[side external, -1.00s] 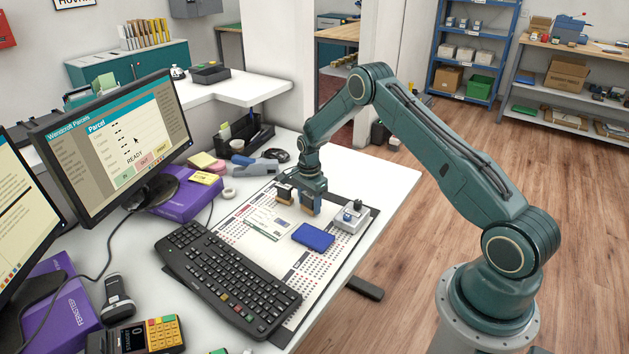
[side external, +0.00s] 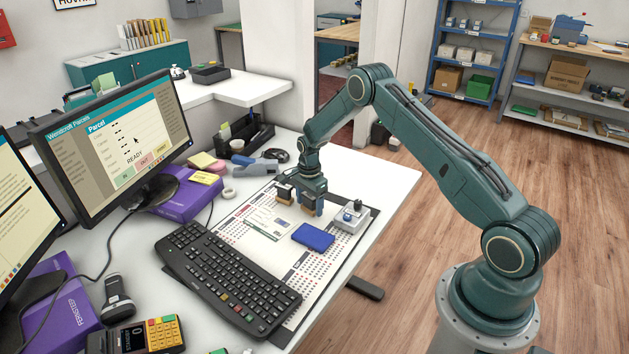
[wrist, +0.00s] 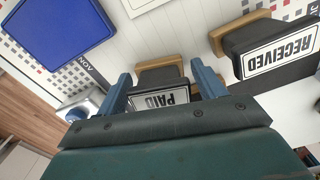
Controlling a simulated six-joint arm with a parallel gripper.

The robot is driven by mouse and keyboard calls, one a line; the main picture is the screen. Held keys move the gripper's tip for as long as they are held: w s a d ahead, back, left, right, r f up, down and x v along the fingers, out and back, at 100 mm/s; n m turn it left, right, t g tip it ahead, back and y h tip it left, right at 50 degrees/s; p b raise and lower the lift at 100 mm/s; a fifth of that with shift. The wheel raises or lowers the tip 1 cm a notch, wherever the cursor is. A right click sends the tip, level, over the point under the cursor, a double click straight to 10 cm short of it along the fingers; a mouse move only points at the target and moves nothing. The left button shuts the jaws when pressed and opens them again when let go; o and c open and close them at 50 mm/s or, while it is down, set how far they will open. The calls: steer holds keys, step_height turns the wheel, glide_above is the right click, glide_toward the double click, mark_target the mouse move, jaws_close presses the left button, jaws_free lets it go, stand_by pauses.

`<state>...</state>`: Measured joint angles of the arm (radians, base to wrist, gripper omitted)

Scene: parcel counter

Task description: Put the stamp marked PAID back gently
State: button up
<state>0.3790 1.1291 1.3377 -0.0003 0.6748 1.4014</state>
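The PAID stamp (wrist: 160,98) has a dark body, a white label and a brown base. It stands upright between the fingers of my gripper (wrist: 164,82) in the wrist view, with a narrow gap on each side, so the gripper is open around it. In the side view the stamp (side external: 307,210) appears to rest on the printed mat (side external: 240,229) under my gripper (side external: 310,203); contact is hard to see. The RECEIVED stamp (wrist: 275,48) stands beside it, apart from the fingers; it also shows in the side view (side external: 284,197).
A blue ink pad (side external: 313,237) and a grey device with a blue knob (side external: 351,218) lie nearby on the mat. A keyboard (side external: 228,277) is in front, and a card (side external: 268,222) lies beside the stamps. The counter's right edge is clear.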

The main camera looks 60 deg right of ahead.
steer(key=shift+o, duration=0.5)
step_height(320, 180, up, 14)
stand_by(0.6)
steer(key=s+a+r+n+t, duration=0.1)
steer(key=s+a+r+n, duration=0.5)
steer(key=r, duration=0.5)
steer(key=s+a+r+n+t, duration=0.2)
steer(key=s+a+r+n, duration=0.2)
steer(key=s+a+r, duration=0.5)
steer(key=s+a+r+n+t, duration=0.1)
steer(key=s+a+r+n, duration=0.1)
steer(key=s+n, duration=0.3)
steer(key=s+a+r+n+t, duration=0.1)
steer(key=s+n, duration=0.4)
steer(key=s, duration=0.9)
steer(key=a+r, duration=0.1)
steer(key=a, duration=0.1)
steer(key=shift+s+a+t, duration=0.25)
steer(key=shift+a+t, duration=0.05)
steer(key=shift+a, duration=0.1)
